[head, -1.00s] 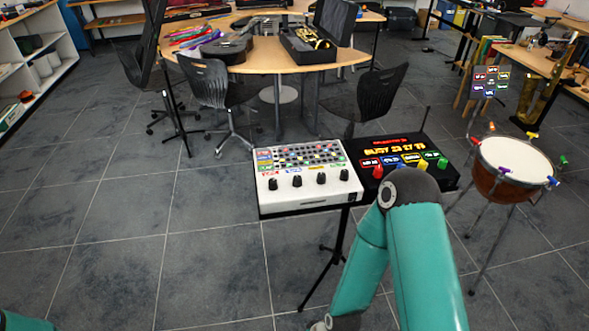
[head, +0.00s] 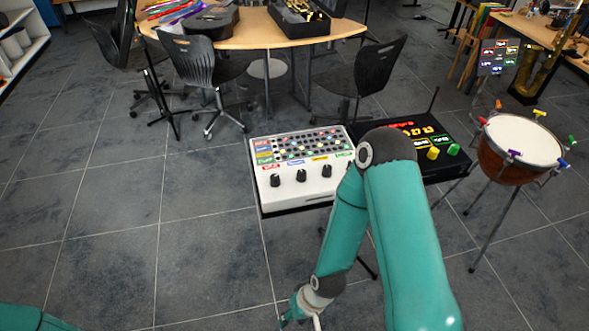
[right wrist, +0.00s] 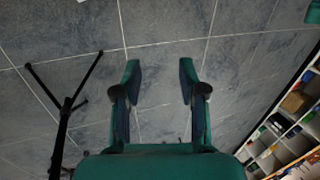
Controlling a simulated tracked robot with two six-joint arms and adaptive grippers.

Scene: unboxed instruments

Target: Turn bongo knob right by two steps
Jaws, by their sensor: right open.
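A white drum-machine box (head: 325,186) with a grid of coloured buttons and a row of black knobs stands on a stand in the head view. Three knobs show: a left one (head: 275,181), a middle one (head: 301,176) and a right one (head: 326,171). My right arm covers the box's right end. The labels are too small to read, so I cannot tell which is the bongo knob. My right gripper (head: 298,314) is low in front of the box, apart from it. In the right wrist view it (right wrist: 160,76) is open and empty above the floor. My left gripper is out of view.
A black box with lit panels (head: 452,170) adjoins the white box on the right, partly behind my arm. A drum (head: 520,150) on thin legs stands further right. Chairs (head: 200,62) and a wooden table (head: 345,30) are behind. The floor at left is clear.

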